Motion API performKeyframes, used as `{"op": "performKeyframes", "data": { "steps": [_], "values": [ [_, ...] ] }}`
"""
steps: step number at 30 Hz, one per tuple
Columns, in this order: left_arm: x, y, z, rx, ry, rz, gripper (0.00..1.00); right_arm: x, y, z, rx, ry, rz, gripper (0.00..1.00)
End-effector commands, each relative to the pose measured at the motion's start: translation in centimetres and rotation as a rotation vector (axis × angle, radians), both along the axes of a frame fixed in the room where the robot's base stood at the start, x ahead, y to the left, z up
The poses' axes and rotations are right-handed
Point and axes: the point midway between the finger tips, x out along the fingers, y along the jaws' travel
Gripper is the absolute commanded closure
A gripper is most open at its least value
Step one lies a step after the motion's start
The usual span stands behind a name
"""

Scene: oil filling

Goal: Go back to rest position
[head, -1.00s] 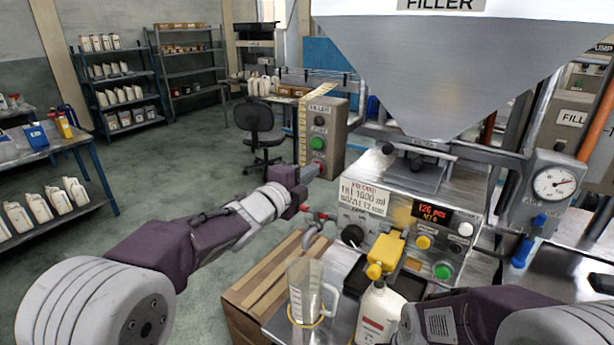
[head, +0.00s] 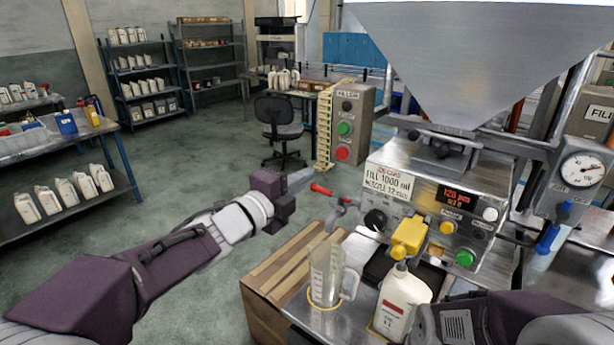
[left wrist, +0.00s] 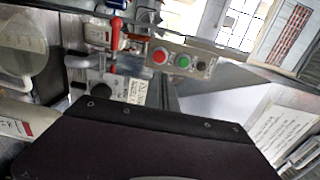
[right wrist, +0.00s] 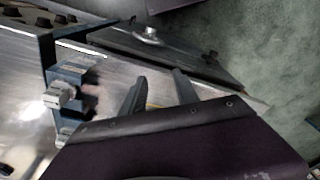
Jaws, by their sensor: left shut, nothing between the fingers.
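My left gripper (head: 298,181) reaches in from the left in the head view, shut with nothing in it. It hangs in the air above the wooden crate, with its tips pointing right, close to the red-handled lever (head: 322,189) in the picture. I cannot tell whether they touch. My right arm enters at the lower right of the head view, and its fingers are out of sight there. In the right wrist view my right gripper (right wrist: 158,82) has its two fingers apart with nothing seen between them, near metal machine parts.
The filling machine (head: 440,205) stands at the right under a big hopper (head: 470,60). A clear jug (head: 325,275) and a white bottle (head: 402,300) stand on its metal tray, beside a wooden crate (head: 285,265). A chair (head: 280,125) stands behind.

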Motion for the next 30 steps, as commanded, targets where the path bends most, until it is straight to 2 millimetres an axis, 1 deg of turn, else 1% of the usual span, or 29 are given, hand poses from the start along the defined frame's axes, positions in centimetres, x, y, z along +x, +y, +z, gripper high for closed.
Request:
{"op": "performKeyframes", "data": {
  "steps": [9, 11, 12, 14, 16, 17, 18, 20, 21, 23, 24, 26, 27, 30],
  "values": [
    [0.0, 0.0, 0.1, 0.001, -0.001, 0.001, 1.00, 0.0, 0.0, 0.0, 0.000, 0.000, 0.000, 0.64],
    [0.2, 0.3, 0.6, 0.000, 0.006, 0.007, 1.00, 0.0, 0.0, 0.9, 0.000, 0.000, 0.000, 0.64],
    [0.5, 0.8, -0.2, -0.006, 0.046, 0.023, 1.00, 0.0, 0.0, 1.8, 0.000, 0.000, 0.000, 0.64],
    [1.0, 2.7, -3.0, -0.052, 0.152, 0.102, 1.00, 0.0, 0.0, 2.2, 0.000, 0.000, 0.000, 0.64],
    [1.0, 5.8, -7.8, -0.148, 0.351, 0.257, 1.00, 0.0, 0.0, 2.8, 0.000, 0.000, 0.000, 0.64],
    [0.5, 7.3, -10.1, -0.201, 0.452, 0.336, 1.00, 0.0, 0.0, 3.0, 0.000, 0.000, 0.000, 0.64],
    [-0.5, 9.2, -13.4, -0.277, 0.587, 0.449, 1.00, 0.0, 0.0, 3.2, 0.000, 0.000, 0.000, 0.64],
    [-3.1, 11.6, -18.0, -0.392, 0.784, 0.621, 1.00, 0.0, 0.0, 3.5, 0.000, 0.000, 0.000, 0.64],
    [-5.2, 12.8, -20.8, -0.470, 0.910, 0.738, 1.00, 0.0, 0.0, 3.6, 0.000, 0.000, 0.000, 0.64],
    [-9.0, 14.0, -24.4, -0.582, 1.083, 0.914, 1.00, 0.0, 0.0, 3.7, 0.000, 0.000, 0.000, 0.64],
    [-11.5, 14.5, -26.4, -0.652, 1.183, 1.026, 1.00, 0.0, 0.0, 3.7, 0.000, 0.000, 0.000, 0.64],
    [-15.2, 14.7, -28.6, -0.744, 1.312, 1.182, 1.00, 0.0, 0.0, 3.6, 0.000, 0.000, 0.000, 0.64],
    [-17.3, 14.6, -29.5, -0.799, 1.382, 1.275, 1.00, 0.0, 0.0, 3.5, 0.000, 0.000, 0.000, 0.64],
    [-21.2, 14.1, -30.6, -0.907, 1.499, 1.463, 1.00, 0.0, 0.0, 3.5, 0.000, 0.000, 0.000, 0.64]
  ]
}}
